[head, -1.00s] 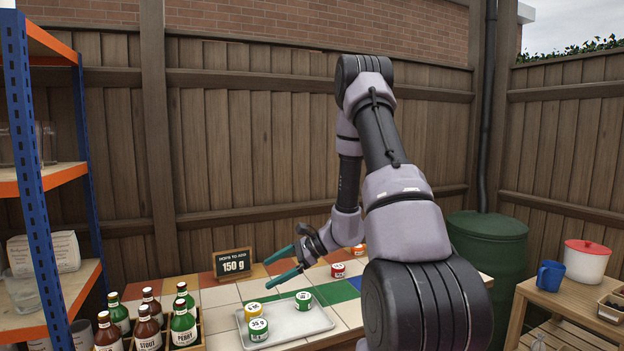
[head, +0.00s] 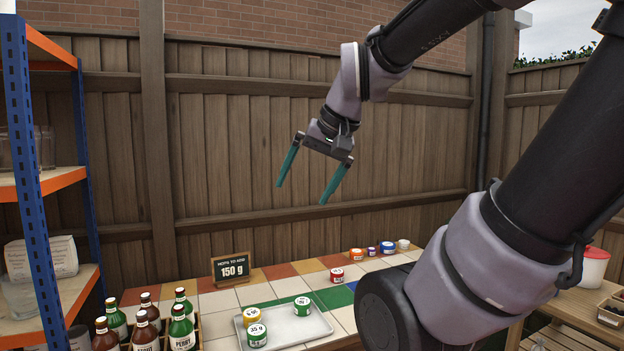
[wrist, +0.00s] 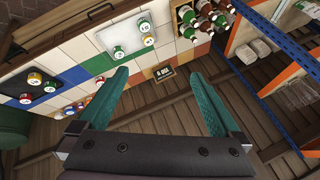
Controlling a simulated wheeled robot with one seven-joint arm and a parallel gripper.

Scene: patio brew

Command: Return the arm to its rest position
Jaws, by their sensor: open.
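My gripper (head: 308,188) is open and empty, raised high above the tiled table (head: 222,300) in front of the wooden fence. Its two teal fingers point down and to the left in the head view. In the wrist view the open gripper (wrist: 160,95) shows with nothing between the fingers. My arm reaches in from the upper right of the head view. It hides part of the table's right side.
A tray (head: 288,328) with several tins stands on the table. A "150 g" sign (head: 232,268) stands behind it. More tins, including a red one (head: 337,275), sit further back. A bottle crate (head: 198,330) and blue-orange shelf (head: 38,190) are left.

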